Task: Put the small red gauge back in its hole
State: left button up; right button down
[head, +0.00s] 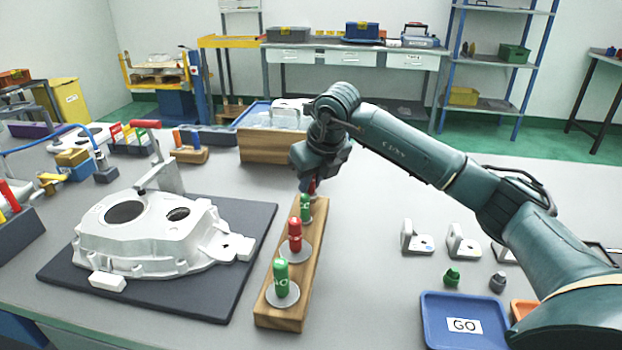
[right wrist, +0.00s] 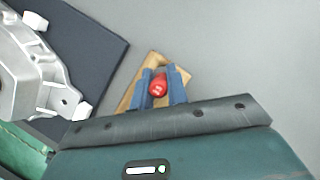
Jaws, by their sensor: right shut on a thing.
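The small red gauge (head: 312,186) is at the far end of the wooden block (head: 288,317), mostly hidden by my right gripper (head: 308,187) in the head view. In the right wrist view, the two blue fingers (right wrist: 165,87) are shut on the red gauge (right wrist: 157,86), with the wooden block (right wrist: 152,60) below. The far hole is hidden, and I cannot tell whether the gauge is in it or above it. A small green gauge (head: 305,208), a larger red gauge (head: 295,236) and a larger green gauge (head: 281,280) stand upright along the block. My left gripper is not in view.
A white casting (head: 150,240) lies on a dark mat (head: 215,297) left of the block. At right are metal brackets (head: 462,243), a green knob (head: 452,277) and a blue GO tray (head: 463,343). A wooden box (head: 270,148) stands behind. The table between block and brackets is clear.

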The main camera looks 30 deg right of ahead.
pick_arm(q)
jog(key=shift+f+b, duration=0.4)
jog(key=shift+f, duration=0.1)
pick_arm(e)
jog(key=shift+f, duration=0.7)
jog(key=c, duration=1.3)
grip_release()
jog(key=shift+s+r, duration=0.1)
jog(key=shift+r, duration=0.35)
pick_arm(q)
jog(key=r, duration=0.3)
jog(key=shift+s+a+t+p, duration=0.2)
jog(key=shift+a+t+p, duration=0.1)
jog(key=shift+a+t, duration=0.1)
pick_arm(e)
jog(key=v, duration=1.2)
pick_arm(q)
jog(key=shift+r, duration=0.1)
pick_arm(e)
jog(key=shift+r, duration=0.2)
